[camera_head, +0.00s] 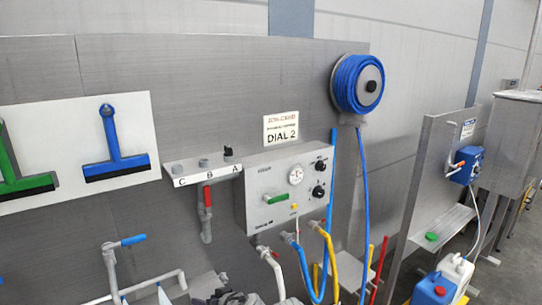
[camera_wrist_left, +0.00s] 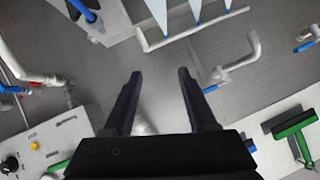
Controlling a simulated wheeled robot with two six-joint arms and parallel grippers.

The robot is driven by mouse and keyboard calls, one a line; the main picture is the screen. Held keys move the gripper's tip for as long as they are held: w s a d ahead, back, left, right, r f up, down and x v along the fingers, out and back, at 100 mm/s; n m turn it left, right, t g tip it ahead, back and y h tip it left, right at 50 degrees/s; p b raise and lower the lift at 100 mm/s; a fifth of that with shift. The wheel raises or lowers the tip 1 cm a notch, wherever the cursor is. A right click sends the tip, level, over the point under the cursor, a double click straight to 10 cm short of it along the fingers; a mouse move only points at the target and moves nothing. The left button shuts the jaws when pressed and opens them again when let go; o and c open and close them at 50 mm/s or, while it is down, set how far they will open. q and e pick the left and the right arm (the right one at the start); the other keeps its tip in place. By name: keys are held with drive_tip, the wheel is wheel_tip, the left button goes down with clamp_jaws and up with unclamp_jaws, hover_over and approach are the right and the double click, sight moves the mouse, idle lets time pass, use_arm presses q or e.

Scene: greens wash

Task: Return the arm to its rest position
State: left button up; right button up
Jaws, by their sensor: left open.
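My left gripper (camera_wrist_left: 158,88) is open, and no object shows between its two dark fingers in the left wrist view. In the head view, only a part of my left arm shows at the bottom edge, left of the white pipe. The right gripper is in neither view.
A control panel (camera_head: 262,208) with a gauge and dials is on the grey wall. Left of it is a shelf (camera_head: 183,172) marked C, B, A. A blue hose reel (camera_head: 345,83) hangs above right. Squeegees (camera_head: 112,150) hang at left. Pipes and blue and yellow hoses (camera_head: 331,262) run below the panel.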

use_arm(q)
drive_tip(key=s+d+f+m+g+h+b, duration=0.5)
drive_tip(key=s+d+f+m+g+h, duration=0.2)
drive_tip(key=s+d+f, duration=0.4)
drive_tip(key=s+f+m+g, duration=0.1)
drive_tip(key=s+f, duration=0.2)
drive_tip(key=f, duration=0.2)
drive_tip(key=shift+d+f+m, duration=0.2)
drive_tip(key=shift+f+m, duration=0.05)
drive_tip(key=shift+m, duration=0.05)
